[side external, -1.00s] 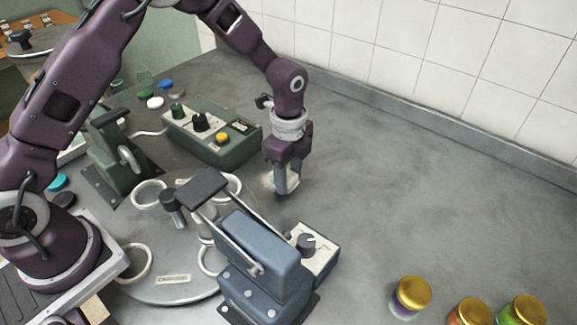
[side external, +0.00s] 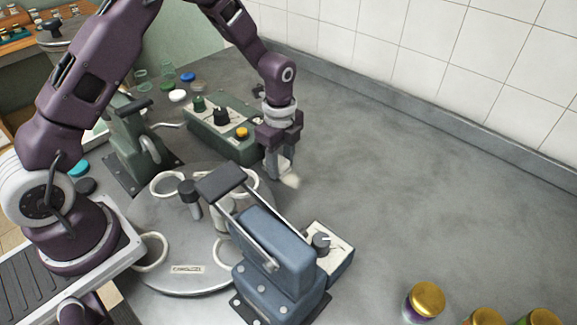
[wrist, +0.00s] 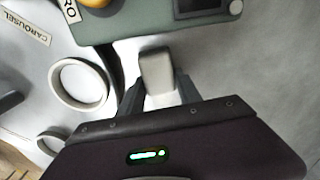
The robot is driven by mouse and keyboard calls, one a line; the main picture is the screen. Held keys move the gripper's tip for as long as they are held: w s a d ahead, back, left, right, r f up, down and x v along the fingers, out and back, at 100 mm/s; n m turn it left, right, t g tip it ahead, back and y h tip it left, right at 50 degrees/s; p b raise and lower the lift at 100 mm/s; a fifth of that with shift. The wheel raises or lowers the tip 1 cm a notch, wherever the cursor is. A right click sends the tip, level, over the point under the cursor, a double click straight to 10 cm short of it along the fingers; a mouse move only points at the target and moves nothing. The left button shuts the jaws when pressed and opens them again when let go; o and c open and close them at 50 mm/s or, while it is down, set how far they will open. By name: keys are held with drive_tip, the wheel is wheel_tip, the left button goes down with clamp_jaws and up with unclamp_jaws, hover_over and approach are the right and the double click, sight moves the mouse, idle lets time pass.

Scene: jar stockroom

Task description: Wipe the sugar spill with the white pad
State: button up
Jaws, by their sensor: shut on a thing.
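My gripper (side external: 279,160) points down over the grey counter and is shut on the white pad (wrist: 157,70). In the wrist view the pad is a pale block between the two dark fingers. In the side view its lower end is low at the counter, and I cannot tell whether it touches. I cannot clearly make out the spill in the wrist view.
A green control box (side external: 222,125) stands close behind and left of my gripper. A round carousel with white rings (side external: 168,183) and a blue lever device (side external: 268,250) stand in front. Gold-lidded jars (side external: 426,299) are at the lower right. The counter on the right is clear.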

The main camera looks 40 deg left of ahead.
sight(306, 189)
drive_tip(key=d, duration=0.8)
wheel_tip(306, 189, up, 8)
idle(0.7)
